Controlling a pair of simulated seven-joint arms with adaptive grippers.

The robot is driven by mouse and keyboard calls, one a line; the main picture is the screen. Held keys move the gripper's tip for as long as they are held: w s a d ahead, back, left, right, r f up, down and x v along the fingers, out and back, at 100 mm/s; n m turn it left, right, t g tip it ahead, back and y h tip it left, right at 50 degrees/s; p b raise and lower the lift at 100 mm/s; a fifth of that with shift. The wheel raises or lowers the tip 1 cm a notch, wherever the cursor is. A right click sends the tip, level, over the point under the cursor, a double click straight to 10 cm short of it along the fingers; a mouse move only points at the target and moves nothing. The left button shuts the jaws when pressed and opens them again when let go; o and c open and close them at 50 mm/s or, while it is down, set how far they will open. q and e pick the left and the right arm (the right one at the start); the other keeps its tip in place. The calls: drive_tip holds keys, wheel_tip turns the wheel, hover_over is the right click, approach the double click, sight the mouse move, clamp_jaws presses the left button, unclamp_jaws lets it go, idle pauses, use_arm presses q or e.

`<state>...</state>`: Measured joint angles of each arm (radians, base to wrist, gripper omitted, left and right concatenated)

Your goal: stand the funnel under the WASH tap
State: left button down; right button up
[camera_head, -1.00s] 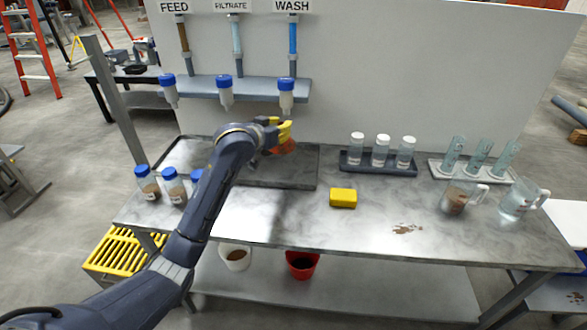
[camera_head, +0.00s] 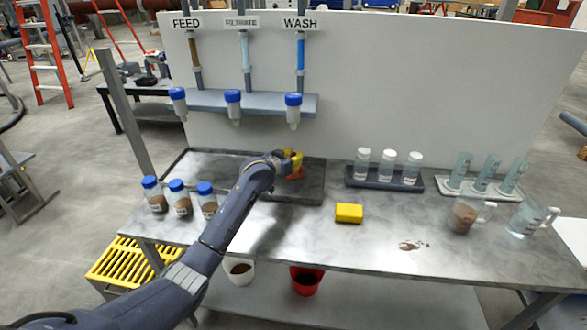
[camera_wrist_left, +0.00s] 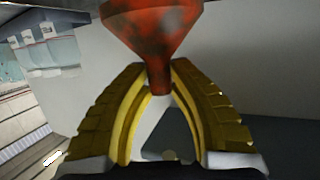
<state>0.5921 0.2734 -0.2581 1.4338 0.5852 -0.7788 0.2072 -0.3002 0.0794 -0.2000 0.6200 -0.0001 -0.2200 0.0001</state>
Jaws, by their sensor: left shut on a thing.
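The funnel (camera_wrist_left: 155,30) is orange-red with dark blotches. In the left wrist view its cone is up and its stem is between the two yellow fingers of my left gripper (camera_wrist_left: 158,90), which is shut on it. In the head view the left gripper (camera_head: 292,160) is over the dark tray (camera_head: 225,165), with a bit of the orange funnel (camera_head: 297,174) showing beside it. The WASH tap (camera_head: 293,112), a clear nozzle with a blue cap under the WASH sign (camera_head: 301,23), hangs above the gripper. My right gripper is not in view.
FEED (camera_head: 178,104) and FILTRATE (camera_head: 233,106) taps hang to the left. Blue-capped bottles (camera_head: 180,198) stand at the table's left. A yellow block (camera_head: 348,213) lies mid-table. White-capped jars (camera_head: 388,165) and glass cylinders (camera_head: 487,172) stand right. Jugs (camera_head: 530,216) are at the right.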

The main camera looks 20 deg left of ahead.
use_arm(q)
drive_tip(key=shift+f, duration=2.2)
drive_tip(key=c, duration=1.3)
unclamp_jaws()
drive_tip(key=shift+f, duration=0.15)
drive_tip(key=shift+o, duration=0.2)
drive_tip(key=v, duration=1.2)
